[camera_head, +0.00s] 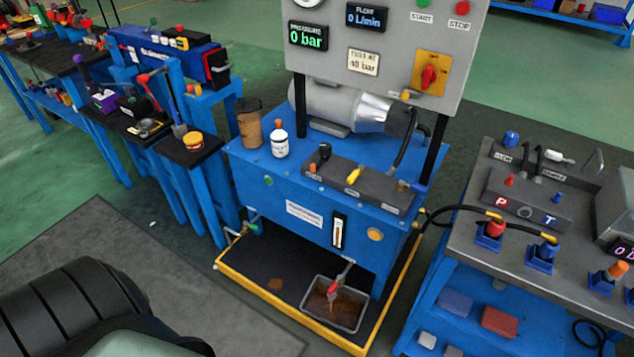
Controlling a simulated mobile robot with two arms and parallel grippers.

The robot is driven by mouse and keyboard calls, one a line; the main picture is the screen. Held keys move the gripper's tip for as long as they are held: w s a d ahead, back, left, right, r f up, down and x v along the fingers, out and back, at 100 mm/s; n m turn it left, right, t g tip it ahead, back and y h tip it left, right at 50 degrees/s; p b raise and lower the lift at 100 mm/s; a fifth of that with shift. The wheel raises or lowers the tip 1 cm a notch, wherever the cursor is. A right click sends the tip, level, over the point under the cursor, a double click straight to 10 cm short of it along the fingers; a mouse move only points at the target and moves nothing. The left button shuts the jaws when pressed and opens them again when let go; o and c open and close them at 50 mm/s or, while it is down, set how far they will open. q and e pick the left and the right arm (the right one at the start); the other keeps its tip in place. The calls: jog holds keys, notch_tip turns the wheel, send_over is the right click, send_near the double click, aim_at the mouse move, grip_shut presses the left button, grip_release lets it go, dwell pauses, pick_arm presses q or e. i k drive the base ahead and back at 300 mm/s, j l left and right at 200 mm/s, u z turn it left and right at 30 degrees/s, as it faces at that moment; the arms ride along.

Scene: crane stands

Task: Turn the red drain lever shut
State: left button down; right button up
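The red drain lever (333,288) sits on a small valve at the low front of the blue hydraulic unit (270,215). It is small in view and looks tilted; I cannot tell its exact setting. A grey pan (350,322) with brown liquid stands under it on the black floor of the yellow-edged tray (284,326). Neither of my grippers is in view.
A grey control panel (385,35) with a yellow-backed red switch (430,76) rises above the unit. A cart (470,240) with hoses stands at right, a blue bench (185,155) at left. The grey mat (100,240) before the unit is clear. A brown stain (275,284) lies in the tray.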

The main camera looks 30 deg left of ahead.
aim_at(334, 285)
jog(key=u, duration=0.9)
jog(key=k, duration=1.1)
